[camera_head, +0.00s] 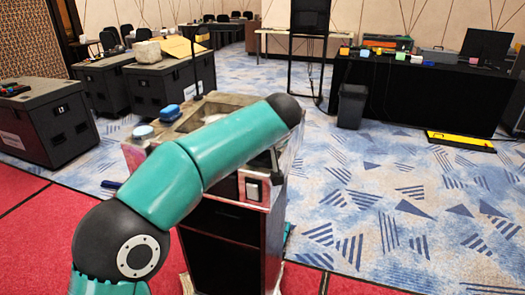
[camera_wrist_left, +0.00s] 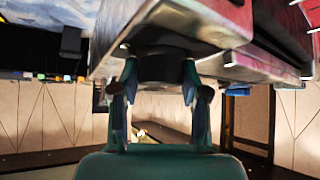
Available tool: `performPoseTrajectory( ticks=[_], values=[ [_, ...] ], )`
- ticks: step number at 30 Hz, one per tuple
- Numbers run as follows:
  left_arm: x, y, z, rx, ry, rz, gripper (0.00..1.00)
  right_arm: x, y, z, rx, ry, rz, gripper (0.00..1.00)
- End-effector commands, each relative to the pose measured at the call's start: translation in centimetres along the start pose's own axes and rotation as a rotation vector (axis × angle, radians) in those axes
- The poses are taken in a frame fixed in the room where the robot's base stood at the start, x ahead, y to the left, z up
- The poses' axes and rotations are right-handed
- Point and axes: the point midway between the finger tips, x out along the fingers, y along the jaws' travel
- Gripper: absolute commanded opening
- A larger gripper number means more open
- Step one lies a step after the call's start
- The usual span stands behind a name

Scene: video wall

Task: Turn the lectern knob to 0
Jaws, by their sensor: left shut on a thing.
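The lectern (camera_head: 222,222) stands in the middle of the head view, with a dark lower body and a cluttered top. My left arm crosses in front of it and hides part of its top. My left gripper (camera_wrist_left: 158,100) shows in the left wrist view, where the scene appears upside down. Its two fingers are on either side of a dark round knob (camera_wrist_left: 154,66) under the pale lectern edge, and it is shut on the knob. The knob's marks and pointer cannot be read. In the head view the gripper and knob are hidden behind my arm. My right gripper is not in view.
A square panel with a button (camera_head: 254,187) is on the lectern's front. Blue items (camera_head: 168,112) lie on its top. Black cases (camera_head: 45,125) stand left, and a black-draped table (camera_head: 420,95) and bin (camera_head: 351,106) stand back right.

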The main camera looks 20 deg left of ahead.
Motion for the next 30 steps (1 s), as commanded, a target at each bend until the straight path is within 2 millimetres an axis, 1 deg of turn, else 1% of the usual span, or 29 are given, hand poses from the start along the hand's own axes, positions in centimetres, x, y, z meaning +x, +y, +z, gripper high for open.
performPoseTrajectory(
  ticks=[5,12,18,21,25,30],
  values=[
    [-0.2,0.1,-0.3,-0.116,-0.001,-0.120,0.10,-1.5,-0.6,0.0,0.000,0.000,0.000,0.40],
    [-0.4,0.1,-0.4,-0.270,-0.004,-0.277,0.10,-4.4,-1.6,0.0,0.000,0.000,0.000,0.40],
    [-0.4,0.0,-0.4,-0.373,-0.004,-0.379,0.10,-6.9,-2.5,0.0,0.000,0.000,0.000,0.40],
    [-0.3,0.0,-0.3,-0.410,-0.004,-0.416,0.10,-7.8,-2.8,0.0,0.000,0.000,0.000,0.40],
    [-0.1,0.0,-0.2,-0.446,-0.004,-0.450,0.10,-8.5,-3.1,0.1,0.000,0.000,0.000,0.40],
    [0.0,-0.1,0.0,-0.469,-0.004,-0.472,0.10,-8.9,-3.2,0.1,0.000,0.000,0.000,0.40]
  ],
)
